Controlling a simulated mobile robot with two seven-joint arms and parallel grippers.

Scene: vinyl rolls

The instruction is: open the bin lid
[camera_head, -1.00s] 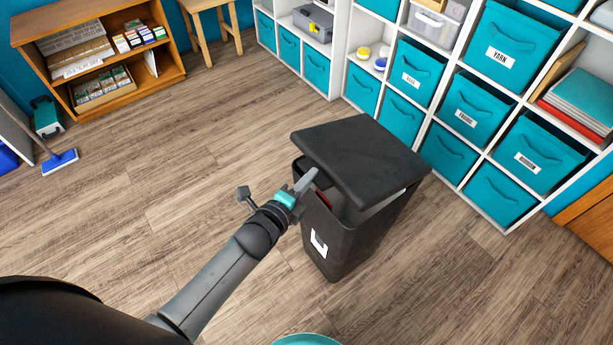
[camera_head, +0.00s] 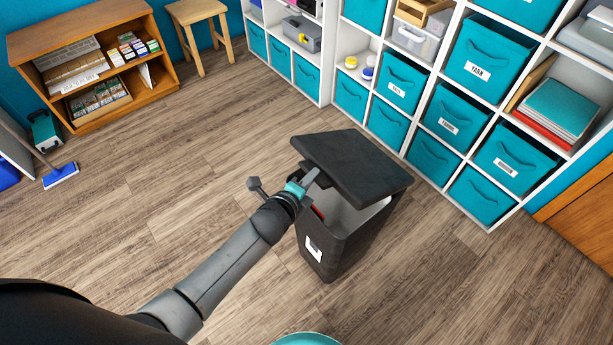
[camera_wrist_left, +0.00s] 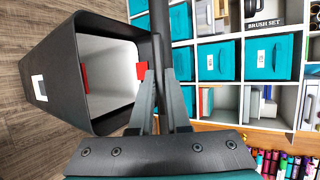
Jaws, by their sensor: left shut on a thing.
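The dark bin (camera_head: 345,246) stands on the wood floor with a white label on its front. Its black lid (camera_head: 358,168) is tilted up, with a clear gap showing the pale inside and a bit of red. My left gripper (camera_head: 309,181) is at the lid's near left edge, shut on it. In the left wrist view the fingers (camera_wrist_left: 160,98) close on the lid (camera_wrist_left: 164,38), seen edge-on as a dark bar. The bin's open mouth (camera_wrist_left: 76,28) lies to the left there, with red patches by its rim. My right gripper is not in view.
A white cube shelf (camera_head: 329,60) with teal fabric boxes stands behind and right of the bin. A wooden shelf (camera_head: 152,50), a stool (camera_head: 196,12) and a blue broom (camera_head: 61,176) are at the left. The floor (camera_head: 170,190) left of the bin is clear.

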